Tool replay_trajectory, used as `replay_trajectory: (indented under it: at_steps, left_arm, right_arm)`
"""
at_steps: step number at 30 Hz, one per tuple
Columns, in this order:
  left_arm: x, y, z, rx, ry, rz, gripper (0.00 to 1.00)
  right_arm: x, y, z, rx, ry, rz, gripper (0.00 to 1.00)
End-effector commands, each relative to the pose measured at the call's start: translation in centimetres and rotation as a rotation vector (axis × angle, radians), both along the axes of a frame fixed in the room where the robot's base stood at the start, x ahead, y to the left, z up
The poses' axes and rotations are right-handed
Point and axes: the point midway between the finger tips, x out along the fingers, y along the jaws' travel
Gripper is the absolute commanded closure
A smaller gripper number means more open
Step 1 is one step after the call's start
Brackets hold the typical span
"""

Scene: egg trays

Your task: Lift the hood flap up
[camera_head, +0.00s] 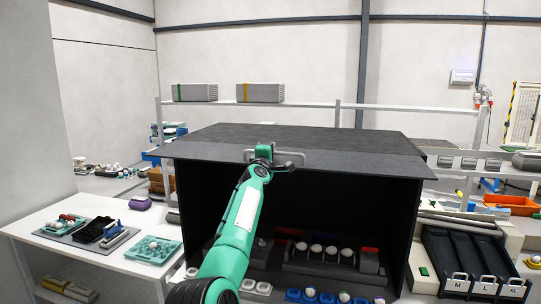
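The hood flap (350,160) is a dark grey panel along the front of the black hood (300,135). It stands raised, close to level, and the hood's front is open below it. A grey handle (292,157) sits at the middle of its front edge. My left gripper (272,156) is at this handle, at the end of the green arm, and appears to touch it. The fingers are too small and overlapped by the handle to show whether they are shut on it. My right gripper is not in view.
Inside the hood are white eggs (316,249) in a row and blue holders (309,296) at the front. A white table (60,218) with egg trays stands at the left. Black lanes marked M, L and XL (470,262) are at the right.

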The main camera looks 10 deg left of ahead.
Motion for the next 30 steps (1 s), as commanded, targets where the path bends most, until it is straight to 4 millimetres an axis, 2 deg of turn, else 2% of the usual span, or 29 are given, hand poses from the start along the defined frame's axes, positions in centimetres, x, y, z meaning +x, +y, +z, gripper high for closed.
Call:
replay_trajectory:
  at_steps: [8, 23, 24, 30]
  left_arm:
    - [0.75, -0.03, 0.32, 0.003, 0.019, 0.0, 1.0]
    - [0.87, 0.04, 0.36, 0.003, 0.021, 0.001, 1.0]
    - [0.87, 0.04, 0.35, 0.003, 0.021, 0.001, 0.82]
    - [0.86, 0.03, 0.35, 0.003, 0.021, 0.001, 0.81]
  right_arm:
    - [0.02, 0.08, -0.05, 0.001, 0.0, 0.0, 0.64]
    - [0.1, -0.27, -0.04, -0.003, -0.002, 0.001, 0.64]
    - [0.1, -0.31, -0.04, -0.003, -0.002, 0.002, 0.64]
    - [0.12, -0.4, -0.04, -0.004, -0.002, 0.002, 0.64]
